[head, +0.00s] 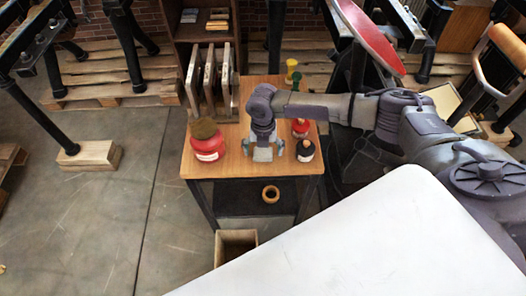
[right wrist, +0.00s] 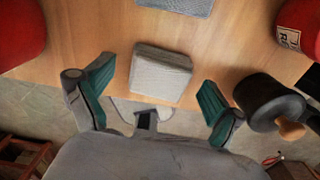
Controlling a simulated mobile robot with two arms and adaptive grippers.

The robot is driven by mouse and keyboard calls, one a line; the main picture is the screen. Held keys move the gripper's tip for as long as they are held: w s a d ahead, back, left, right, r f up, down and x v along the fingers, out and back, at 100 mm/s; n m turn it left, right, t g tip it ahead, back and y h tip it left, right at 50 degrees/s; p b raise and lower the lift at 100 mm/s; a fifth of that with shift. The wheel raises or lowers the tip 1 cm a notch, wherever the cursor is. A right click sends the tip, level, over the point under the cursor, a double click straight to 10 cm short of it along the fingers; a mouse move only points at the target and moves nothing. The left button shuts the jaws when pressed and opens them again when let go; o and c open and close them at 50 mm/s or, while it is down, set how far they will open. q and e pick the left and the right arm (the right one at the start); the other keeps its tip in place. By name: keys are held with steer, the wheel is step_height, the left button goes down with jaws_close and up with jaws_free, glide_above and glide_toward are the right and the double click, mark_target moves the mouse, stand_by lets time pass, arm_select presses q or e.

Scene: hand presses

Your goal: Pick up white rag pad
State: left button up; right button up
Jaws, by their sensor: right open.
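The white rag pad (right wrist: 160,76), a small folded block, lies on the wooden table top (right wrist: 75,40) near its edge. My right gripper (right wrist: 154,82) is open, with one teal-padded finger on each side of the pad and visible gaps between. In the head view my right gripper (head: 264,150) points down over the front part of the table (head: 235,168). There the arm and gripper largely hide the pad. My left gripper is not in view.
A red container (head: 207,150) with a brown lump on top stands left of the gripper. A dark bottle (head: 305,151) and a red one (head: 300,127) stand close on the right. Upright frames (head: 209,80) are at the back. A tape roll (head: 270,194) lies on the lower shelf.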

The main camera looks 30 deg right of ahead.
mark_target(264, 150)
steer(key=c, duration=1.1)
steer(key=r, duration=0.2)
steer(key=r+b, duration=0.1)
steer(key=r, duration=0.1)
steer(key=shift+w+d+r, duration=0.1)
steer(key=shift+d+r, duration=0.05)
steer(key=shift+d, duration=0.05)
steer(key=w+d+r+b, duration=0.1)
steer(key=d+r, duration=0.1)
steer(key=d, duration=0.1)
steer(key=w+d+r+b, duration=0.1)
steer(key=d+r, duration=0.1)
steer(key=d, duration=0.2)
steer(key=w+d+r+b, duration=0.1)
steer(key=d+r, duration=0.1)
steer(key=d, duration=0.1)
steer(key=shift+w+d+r, duration=0.15)
steer(key=shift+d+r, duration=0.25)
